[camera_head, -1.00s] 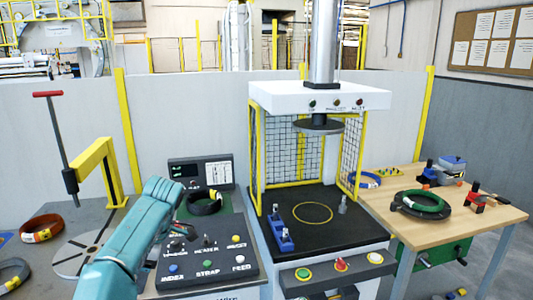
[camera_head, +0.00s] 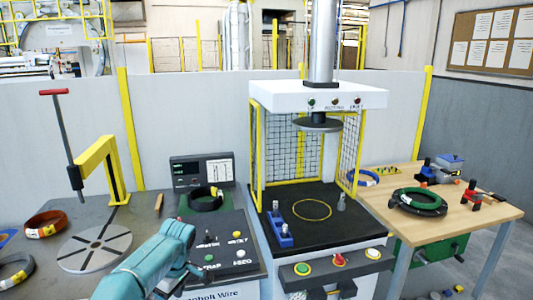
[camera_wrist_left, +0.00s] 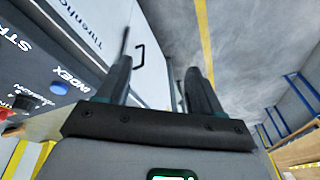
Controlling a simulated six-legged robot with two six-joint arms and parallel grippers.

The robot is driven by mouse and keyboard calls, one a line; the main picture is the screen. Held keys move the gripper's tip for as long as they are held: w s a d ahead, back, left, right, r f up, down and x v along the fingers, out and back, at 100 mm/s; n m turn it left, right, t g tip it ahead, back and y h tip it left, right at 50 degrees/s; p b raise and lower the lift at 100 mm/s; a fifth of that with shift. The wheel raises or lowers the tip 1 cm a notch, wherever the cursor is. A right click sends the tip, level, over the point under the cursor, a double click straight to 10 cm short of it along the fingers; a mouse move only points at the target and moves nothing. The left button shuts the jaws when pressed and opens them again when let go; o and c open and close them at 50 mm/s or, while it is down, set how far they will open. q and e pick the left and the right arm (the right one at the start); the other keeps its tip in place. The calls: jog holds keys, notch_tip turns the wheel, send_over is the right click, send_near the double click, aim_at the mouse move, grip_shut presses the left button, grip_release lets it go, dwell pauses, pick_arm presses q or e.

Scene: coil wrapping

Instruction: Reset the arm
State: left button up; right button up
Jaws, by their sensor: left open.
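My teal left arm (camera_head: 160,258) reaches in from the bottom of the head view, over the front of the button panel (camera_head: 222,250). Its jaws are not clear there. In the left wrist view the left gripper (camera_wrist_left: 158,88) has two dark fingers spread apart with nothing between them. Behind them are the white front of the panel cabinet, a blue INDEX button (camera_wrist_left: 59,88) and the grey floor. My right gripper is in neither view.
A press stand (camera_head: 318,95) with yellow mesh guards stands right of the panel. A black coil (camera_head: 205,198) lies on a green pad behind the panel. A turntable (camera_head: 93,247) and an orange coil (camera_head: 45,224) are left. A wooden table (camera_head: 470,219) holds a green-black coil (camera_head: 420,201).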

pick_arm(q)
jog(key=s+d+f+m+h, duration=0.2)
jog(key=s+d+f+m, duration=0.25)
jog(key=f, duration=0.55)
jog(key=s+d+f+m+h, duration=0.35)
jog(key=s+d+f, duration=0.2)
jog(key=f, duration=0.35)
jog(key=s+d+f+m, duration=0.1)
jog(key=s+f+m, duration=0.1)
jog(key=s, duration=1)
jog(key=s+d+f+m+h, duration=0.1)
jog(key=s+d+f+m, duration=0.1)
jog(key=s, duration=0.9)
jog(key=shift+s+f+t, duration=0.3)
jog(key=shift+s+f, duration=0.05)
jog(key=shift+f, duration=0.1)
jog(key=shift+w, duration=0.1)
jog(key=c, duration=0.4)
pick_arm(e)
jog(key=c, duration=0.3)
pick_arm(q)
jog(key=shift+c, duration=0.2)
jog(key=shift+a, duration=0.15)
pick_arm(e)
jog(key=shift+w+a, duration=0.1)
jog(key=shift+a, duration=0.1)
